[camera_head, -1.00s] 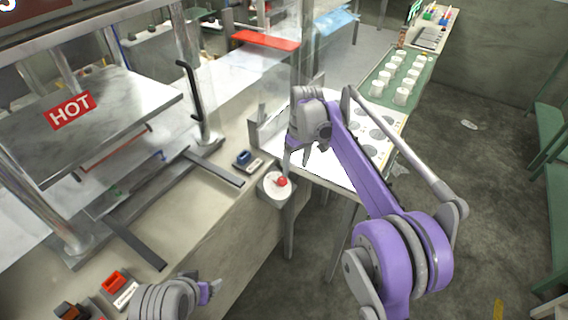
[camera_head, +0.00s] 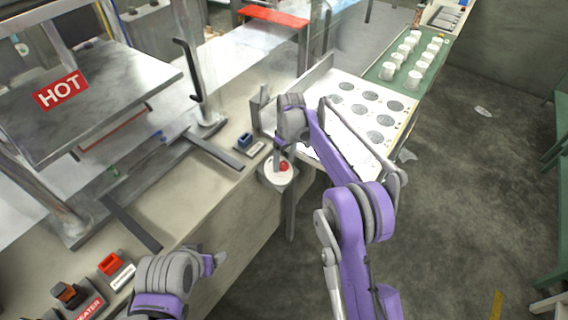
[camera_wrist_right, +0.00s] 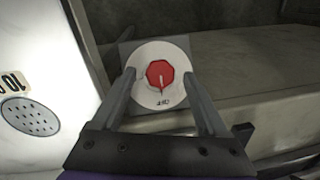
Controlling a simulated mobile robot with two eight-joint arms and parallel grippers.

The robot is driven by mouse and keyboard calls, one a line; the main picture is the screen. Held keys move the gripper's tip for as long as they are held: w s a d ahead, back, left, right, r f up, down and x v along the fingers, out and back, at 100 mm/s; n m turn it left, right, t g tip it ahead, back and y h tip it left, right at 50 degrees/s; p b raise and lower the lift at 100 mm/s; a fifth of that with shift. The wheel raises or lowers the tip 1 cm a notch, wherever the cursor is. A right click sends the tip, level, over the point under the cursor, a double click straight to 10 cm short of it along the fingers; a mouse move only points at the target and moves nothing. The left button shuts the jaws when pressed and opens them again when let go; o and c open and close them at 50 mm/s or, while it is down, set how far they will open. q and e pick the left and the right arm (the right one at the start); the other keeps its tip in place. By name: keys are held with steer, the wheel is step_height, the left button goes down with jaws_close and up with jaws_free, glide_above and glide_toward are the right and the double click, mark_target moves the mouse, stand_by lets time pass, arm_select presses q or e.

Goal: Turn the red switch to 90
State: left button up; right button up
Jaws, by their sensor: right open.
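The red switch (camera_head: 284,166) is a small red knob on a round white dial (camera_head: 271,177) at the counter's right edge. In the right wrist view the red knob (camera_wrist_right: 160,75) faces me, with a pale pointer line running down toward small dial print that I cannot read surely. My right gripper (camera_head: 280,160) is at the dial. In the right wrist view its two fingers (camera_wrist_right: 159,82) are open, one on each side of the knob, with gaps between. Contact with the dial is unclear. My left gripper (camera_head: 216,262) hangs over the counter's front edge; its jaws are not clear.
A blue switch (camera_head: 245,141) sits just left of the dial. A red switch (camera_head: 110,263) and an orange-brown one (camera_head: 68,293) are at the lower left. The press with a HOT sign (camera_head: 61,90) stands left. A white plate with grey discs (camera_head: 403,106) lies beyond my right arm.

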steer(key=shift+f, duration=0.65)
jaws_close()
